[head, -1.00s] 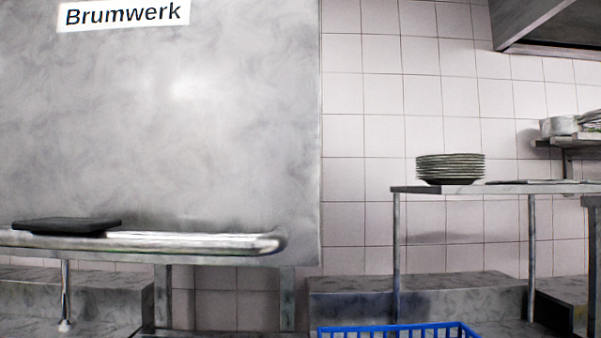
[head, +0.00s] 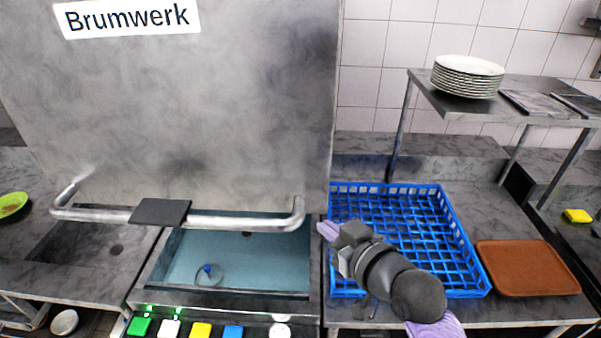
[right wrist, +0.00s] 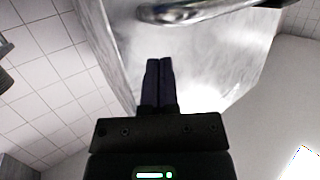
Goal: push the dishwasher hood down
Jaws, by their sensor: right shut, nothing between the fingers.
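The dishwasher hood (head: 200,110) is a large grey steel box face with a "Brumwerk" label. It stands raised, with the open wash tank (head: 235,265) showing below it. A tubular handle bar (head: 245,223) runs along its lower front, with a black pad (head: 160,212) on it. My right gripper (head: 328,231) is shut and empty, just right of the handle's right end and over the blue rack's left edge. In the right wrist view its shut fingers (right wrist: 158,85) point toward the hood, with the bar above them, apart in the picture. My left gripper is not in view.
A blue rack (head: 455,232) stands on the counter right of the tank, beside a brown tray (head: 525,268). A shelf (head: 430,92) above holds stacked plates (head: 467,75). Coloured buttons, including a yellow one (head: 200,330), line the front below the tank. A sink lies left.

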